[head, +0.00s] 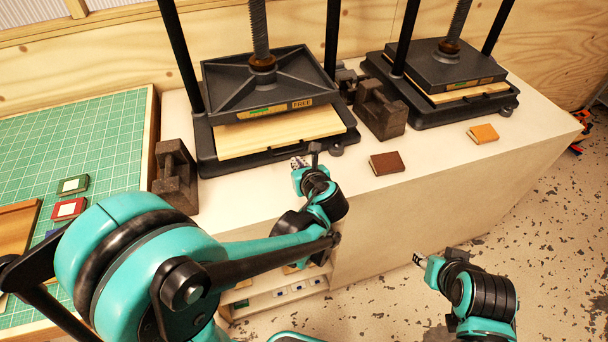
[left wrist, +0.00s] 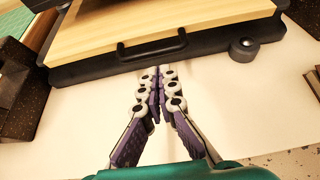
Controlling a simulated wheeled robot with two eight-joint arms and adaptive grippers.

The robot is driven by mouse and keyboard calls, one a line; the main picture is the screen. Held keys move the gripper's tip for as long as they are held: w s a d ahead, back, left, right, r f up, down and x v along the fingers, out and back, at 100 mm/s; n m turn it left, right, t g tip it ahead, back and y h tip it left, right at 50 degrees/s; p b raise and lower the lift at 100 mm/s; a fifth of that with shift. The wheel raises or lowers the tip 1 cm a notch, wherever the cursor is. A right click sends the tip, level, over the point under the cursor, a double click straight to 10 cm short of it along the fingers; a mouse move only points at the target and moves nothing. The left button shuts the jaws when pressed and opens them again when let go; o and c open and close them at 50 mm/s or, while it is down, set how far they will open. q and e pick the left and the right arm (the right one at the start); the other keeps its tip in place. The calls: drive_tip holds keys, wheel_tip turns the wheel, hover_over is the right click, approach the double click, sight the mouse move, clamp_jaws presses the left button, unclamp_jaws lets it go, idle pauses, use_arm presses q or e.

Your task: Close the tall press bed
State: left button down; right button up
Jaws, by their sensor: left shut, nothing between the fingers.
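The left press has a black platen (head: 265,85) with a green-marked label reading FREE, raised above a pale wooden bed board (head: 275,136). The board juts out in front of the platen on a black base (head: 225,167). In the left wrist view the board (left wrist: 150,24) carries a black bar handle (left wrist: 152,50) at its front edge. My left gripper (head: 299,163) is shut and empty at the front of this press; in the left wrist view its fingertips (left wrist: 161,72) are just short of the handle. My right gripper (head: 418,260) hangs before the counter, jaw state unclear.
A second press (head: 445,65) stands at the right. Dark metal weights (head: 380,115) (head: 176,178) flank the left press. A brown book (head: 387,163) and an orange book (head: 482,134) lie on the white counter (head: 440,175). A green cutting mat (head: 70,140) lies at left.

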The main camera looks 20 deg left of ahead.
sight(288, 143)
use_arm(q)
drive_tip(key=shift+w+a+f+b, duration=0.2)
drive_tip(key=shift+w+a, duration=0.2)
drive_tip(key=shift+w, duration=0.2)
drive_tip(key=shift+w+a+f+b, duration=0.15)
drive_tip(key=shift+w+a, duration=0.2)
drive_tip(key=shift+w, duration=0.25)
drive_tip(key=shift+w+a+r, duration=0.1)
use_arm(e)
drive_tip(key=shift+f, duration=0.55)
use_arm(q)
drive_tip(key=w+a, duration=0.1)
drive_tip(key=w, duration=0.1)
drive_tip(key=w+a, duration=0.1)
drive_tip(key=w, duration=0.1)
drive_tip(key=shift+a, duration=0.35)
use_arm(e)
drive_tip(key=shift+f, duration=0.1)
use_arm(q)
drive_tip(key=shift+d, duration=0.1)
